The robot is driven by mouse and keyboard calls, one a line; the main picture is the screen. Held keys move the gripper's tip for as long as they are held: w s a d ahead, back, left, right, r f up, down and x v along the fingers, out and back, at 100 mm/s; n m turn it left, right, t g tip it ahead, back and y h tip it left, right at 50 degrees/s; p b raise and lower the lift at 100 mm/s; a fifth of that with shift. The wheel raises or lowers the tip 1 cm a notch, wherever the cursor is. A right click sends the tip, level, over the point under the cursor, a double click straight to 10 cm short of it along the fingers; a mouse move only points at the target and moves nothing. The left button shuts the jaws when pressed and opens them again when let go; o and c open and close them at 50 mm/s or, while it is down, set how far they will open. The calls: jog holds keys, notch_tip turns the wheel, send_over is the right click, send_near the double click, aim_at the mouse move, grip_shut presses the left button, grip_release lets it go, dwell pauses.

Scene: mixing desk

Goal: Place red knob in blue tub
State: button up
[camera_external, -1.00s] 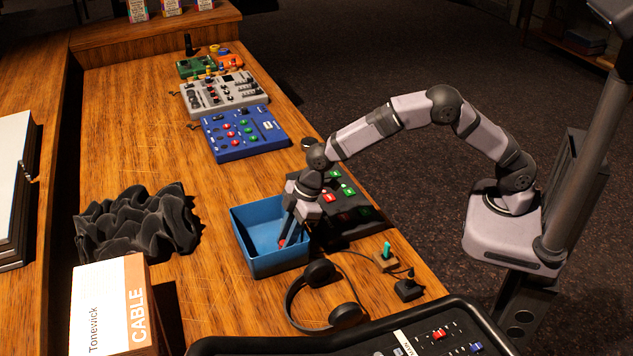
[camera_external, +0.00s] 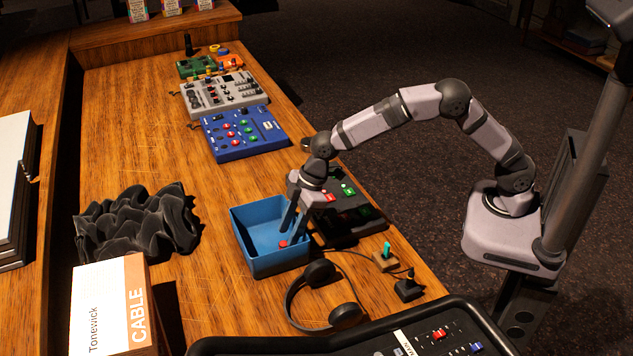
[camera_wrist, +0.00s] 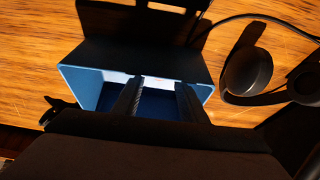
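The blue tub (camera_external: 262,262) stands on the wooden desk, in the middle of the external view. Its rim also shows in the wrist view (camera_wrist: 75,80). The red knob (camera_external: 283,243) is inside the tub, low near its right side. My gripper (camera_external: 291,235) points down into the tub from the right, with its fingers apart and nothing visible between them. The knob shows just below and left of the fingertips; whether they touch it I cannot tell. In the wrist view my gripper (camera_wrist: 159,86) also has its fingers spread over the dark tub interior, and the knob is not visible.
Black headphones (camera_external: 322,300) lie in front of the tub. A dark mixer (camera_external: 350,212) stands right behind it, close to my gripper. Crumpled black foam (camera_external: 140,222) and a cable box (camera_external: 112,305) are at the left. A blue mixer (camera_external: 243,133) is farther back.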

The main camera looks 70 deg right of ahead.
jog(key=b+v, duration=0.1)
jog(key=v, duration=0.7)
jog(key=shift+r, duration=0.4)
jog(key=shift+s+d, duration=0.15)
jog(key=shift+d, duration=0.05)
